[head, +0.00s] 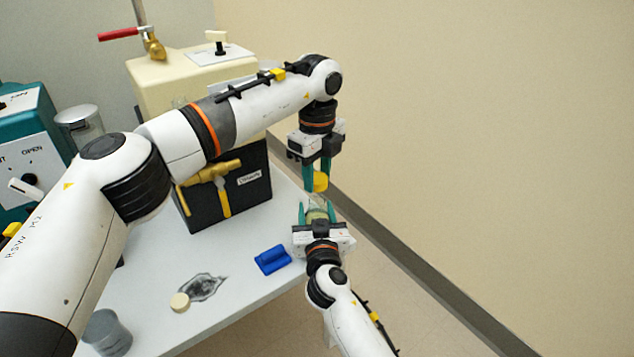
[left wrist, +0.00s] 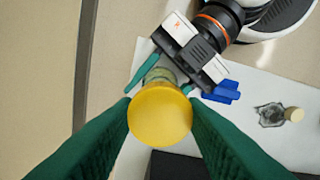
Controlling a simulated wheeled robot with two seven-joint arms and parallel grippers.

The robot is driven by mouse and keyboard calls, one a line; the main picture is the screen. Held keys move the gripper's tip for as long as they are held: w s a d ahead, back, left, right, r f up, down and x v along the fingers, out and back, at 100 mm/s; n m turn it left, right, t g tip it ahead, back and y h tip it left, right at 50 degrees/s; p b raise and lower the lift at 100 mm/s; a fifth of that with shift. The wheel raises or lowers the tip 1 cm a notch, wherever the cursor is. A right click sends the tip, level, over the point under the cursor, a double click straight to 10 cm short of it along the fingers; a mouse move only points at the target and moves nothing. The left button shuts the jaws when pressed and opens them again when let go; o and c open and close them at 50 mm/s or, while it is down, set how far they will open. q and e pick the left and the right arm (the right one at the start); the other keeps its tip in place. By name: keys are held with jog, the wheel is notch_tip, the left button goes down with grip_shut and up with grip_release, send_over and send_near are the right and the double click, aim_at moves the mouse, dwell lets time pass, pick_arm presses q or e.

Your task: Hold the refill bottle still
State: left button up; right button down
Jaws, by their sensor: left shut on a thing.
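The refill bottle (head: 317,212) is small and clear with pale contents, upright near the right edge of the table. It also shows in the left wrist view (left wrist: 159,76), mostly hidden under its round yellow cap (left wrist: 160,113). My left gripper (head: 319,178) points straight down from above and is shut on the yellow cap (head: 320,182). Whether the cap still touches the bottle's neck I cannot tell. My right gripper (head: 318,212) comes from below in the picture, with one teal finger on each side of the bottle's body, shut on it.
A blue block-like holder (head: 272,260) lies left of my right gripper.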

pick_arm(q)
jog(key=shift+r, duration=0.55)
pick_arm(e)
jog(key=c, duration=0.6)
grip_release()
jog(key=shift+o, duration=0.2)
pick_arm(q)
jog(key=shift+r+p, duration=0.45)
jog(key=shift+p, duration=0.05)
pick_arm(e)
jog(key=s+d, duration=0.1)
jog(key=s, duration=1.1)
jog(key=shift+d, duration=0.15)
